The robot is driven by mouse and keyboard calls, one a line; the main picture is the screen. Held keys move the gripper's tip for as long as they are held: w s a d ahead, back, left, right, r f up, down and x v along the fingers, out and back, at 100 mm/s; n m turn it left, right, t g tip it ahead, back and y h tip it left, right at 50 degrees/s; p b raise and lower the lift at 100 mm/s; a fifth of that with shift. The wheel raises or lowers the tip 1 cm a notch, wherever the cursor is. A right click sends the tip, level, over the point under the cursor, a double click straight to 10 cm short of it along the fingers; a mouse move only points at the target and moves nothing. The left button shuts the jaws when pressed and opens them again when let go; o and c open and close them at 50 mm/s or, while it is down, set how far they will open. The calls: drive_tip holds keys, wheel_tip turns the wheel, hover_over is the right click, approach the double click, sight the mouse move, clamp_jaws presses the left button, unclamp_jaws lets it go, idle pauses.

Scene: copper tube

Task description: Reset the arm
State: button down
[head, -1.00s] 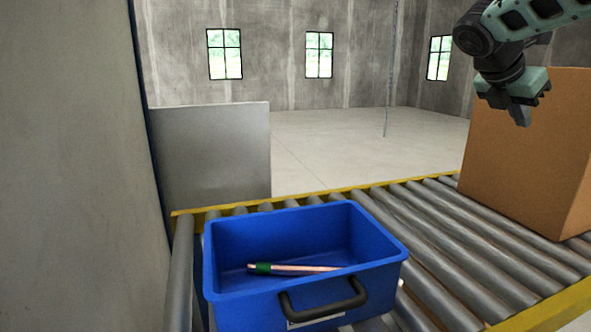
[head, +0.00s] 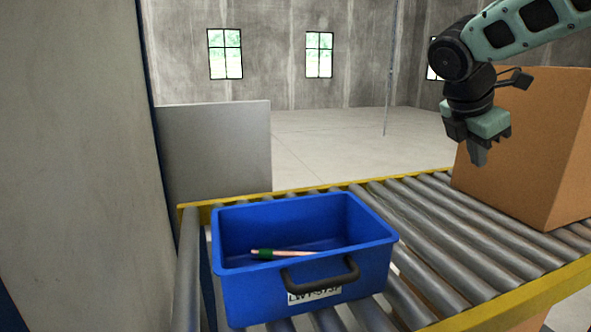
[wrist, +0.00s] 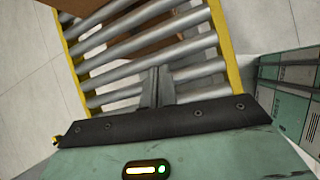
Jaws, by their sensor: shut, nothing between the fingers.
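My gripper (head: 478,157) is at the upper right of the head view, in the air above the roller conveyor and in front of a cardboard box. Its fingers point down, are shut and hold nothing. In the wrist view the closed fingers (wrist: 158,88) show against the rollers below. A copper tube (head: 290,252) with a green end lies inside a blue bin (head: 232,283), apart from my gripper.
The blue bin stands on the roller conveyor (head: 463,239), with a black handle and a label on its front. The large cardboard box (head: 550,140) stands on the right of the conveyor. A grey panel (head: 215,150) stands behind at left. Rollers between bin and box are clear.

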drive_tip(key=s+a+f+m+g+y, duration=0.15)
drive_tip(key=s+a+f+m, duration=0.35)
drive_tip(key=s, duration=0.5)
drive_tip(key=s+a+f+m+g+y, duration=0.1)
drive_tip(key=s+a+f+m+y, duration=0.15)
drive_tip(key=s+a+f, duration=0.55)
drive_tip(key=s+a+f+m+g+y, duration=0.15)
drive_tip(key=s+a+f+m, duration=0.35)
drive_tip(key=s, duration=0.6)
wheel_tip(320, 180, down, 9)
drive_tip(key=s+a+b, duration=0.1)
drive_tip(key=b, duration=0.7)
drive_tip(key=shift+a+r+t+y, duration=0.2)
drive_tip(key=shift+t+y, duration=0.15)
drive_tip(key=shift+t, duration=0.05)
